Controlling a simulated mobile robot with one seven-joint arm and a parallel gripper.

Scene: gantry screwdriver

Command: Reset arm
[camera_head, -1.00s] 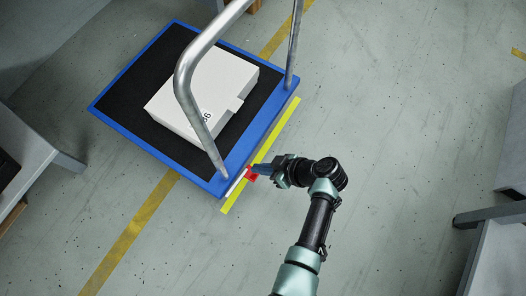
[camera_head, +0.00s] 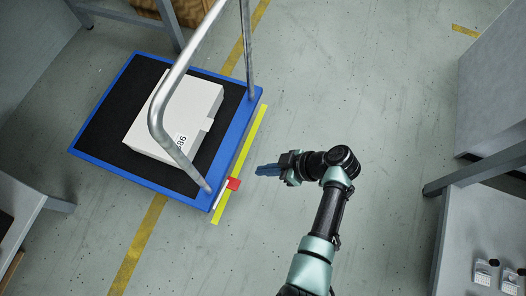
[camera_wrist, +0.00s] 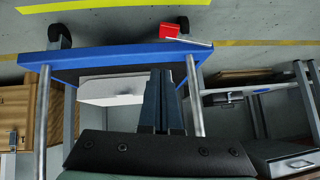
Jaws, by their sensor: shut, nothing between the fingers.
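My gripper (camera_head: 262,170) is shut and empty, held over the floor to the right of the blue cart (camera_head: 255,108). Its blue fingers point left toward the cart in the head view. In the wrist view the fingers (camera_wrist: 161,85) are together with nothing between them. A red block (camera_head: 234,184) is at the cart's right edge, close to a thin white bar (camera_head: 221,194). There is a clear gap between my fingertips and the red block. The red block also shows in the wrist view (camera_wrist: 169,30).
A white box (camera_head: 175,110) marked 86 sits on the cart's black deck, behind the metal handle (camera_head: 182,62). A yellow strip (camera_head: 242,160) lies along the cart's right edge. Grey benches (camera_head: 480,215) stand at right. The floor between is clear.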

